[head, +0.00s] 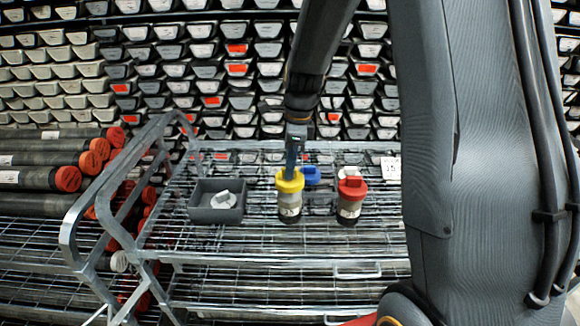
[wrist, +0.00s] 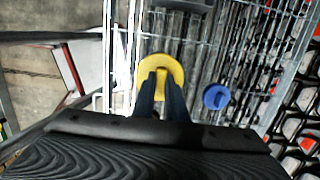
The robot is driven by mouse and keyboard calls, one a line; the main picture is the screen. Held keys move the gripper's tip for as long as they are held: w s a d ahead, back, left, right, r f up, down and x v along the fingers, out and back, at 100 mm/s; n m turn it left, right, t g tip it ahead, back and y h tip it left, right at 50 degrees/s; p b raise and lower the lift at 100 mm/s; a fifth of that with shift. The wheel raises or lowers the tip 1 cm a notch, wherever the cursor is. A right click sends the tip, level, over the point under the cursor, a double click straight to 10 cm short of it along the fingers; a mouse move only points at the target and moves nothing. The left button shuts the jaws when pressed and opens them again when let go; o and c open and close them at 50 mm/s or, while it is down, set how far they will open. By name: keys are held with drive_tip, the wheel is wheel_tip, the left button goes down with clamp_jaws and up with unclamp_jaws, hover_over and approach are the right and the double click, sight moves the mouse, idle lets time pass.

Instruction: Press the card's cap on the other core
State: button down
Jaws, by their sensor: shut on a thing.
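A core (head: 290,210) with a grey body and a pale label stands upright on the wire shelf. A yellow cap (head: 290,183) sits on its top, seemingly flush; the wrist view shows it from above (wrist: 155,62). My gripper (head: 291,174) points down with its fingers (wrist: 161,78) shut on the yellow cap's raised grip. A second core (head: 349,209) stands to the right with a red cap (head: 352,187) on top. A white card (head: 391,168) with a small dark number stands behind it at the right. A blue cap (head: 311,175) lies behind the yellow-capped core, also in the wrist view (wrist: 216,97).
A grey bin (head: 203,215) with a white cap (head: 223,200) inside stands left of the cores. A white cap (head: 348,173) shows behind the red one. A metal rail (head: 100,205) and stacked dark tubes (head: 45,160) are at left. Shelf front is clear.

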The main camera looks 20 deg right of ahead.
drive_tip(key=shift+f+b, duration=0.35)
drive_tip(key=shift+f, duration=0.75)
idle(0.3)
drive_tip(key=c, duration=1.2)
unclamp_jaws()
drive_tip(key=shift+r, duration=0.15)
drive_tip(key=shift+r+p, duration=3.1)
drive_tip(key=shift+r, duration=0.3)
